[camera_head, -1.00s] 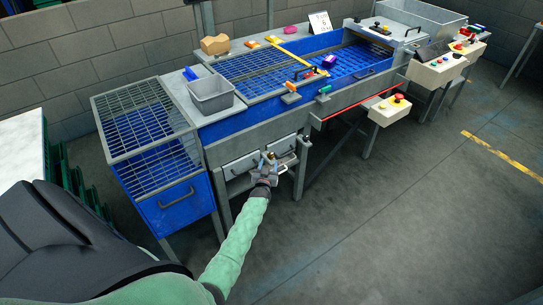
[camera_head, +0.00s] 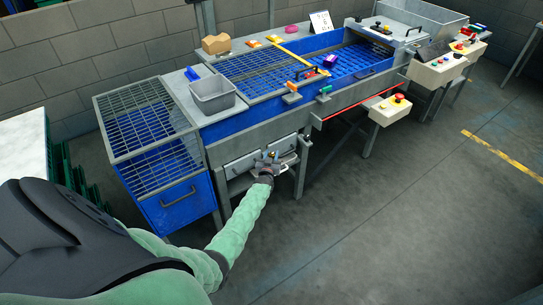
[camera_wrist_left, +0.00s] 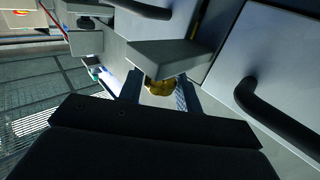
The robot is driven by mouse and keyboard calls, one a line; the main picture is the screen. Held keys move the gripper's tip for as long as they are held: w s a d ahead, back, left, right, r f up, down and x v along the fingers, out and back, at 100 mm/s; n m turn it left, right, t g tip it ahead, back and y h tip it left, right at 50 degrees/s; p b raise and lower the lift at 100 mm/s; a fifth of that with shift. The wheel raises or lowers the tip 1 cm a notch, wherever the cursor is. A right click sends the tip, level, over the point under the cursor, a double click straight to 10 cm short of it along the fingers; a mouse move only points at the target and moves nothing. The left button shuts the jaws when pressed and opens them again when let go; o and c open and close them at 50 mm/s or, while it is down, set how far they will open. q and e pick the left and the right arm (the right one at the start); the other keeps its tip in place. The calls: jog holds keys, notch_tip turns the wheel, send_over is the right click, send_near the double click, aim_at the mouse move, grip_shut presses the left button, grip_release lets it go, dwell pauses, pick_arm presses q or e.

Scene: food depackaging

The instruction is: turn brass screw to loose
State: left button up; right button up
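The brass screw (camera_wrist_left: 160,87) shows in the left wrist view as a rounded gold head, partly hidden above by a grey plate (camera_wrist_left: 168,58). My left gripper (camera_wrist_left: 158,93) has its two fingers spread, one on each side of the screw head. The right finger is very close to the brass; a small gap shows on the left, and contact is unclear. My right gripper is not in view.
A black drawer handle (camera_wrist_left: 272,118) sticks out to the right of the fingers in the wrist view. A blue bin (camera_head: 180,205) under a wire grid stands left of my arm. A control box (camera_head: 390,109) hangs at the right. The floor in front is clear.

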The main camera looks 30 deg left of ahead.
pick_arm(q)
jog(key=c, duration=0.5)
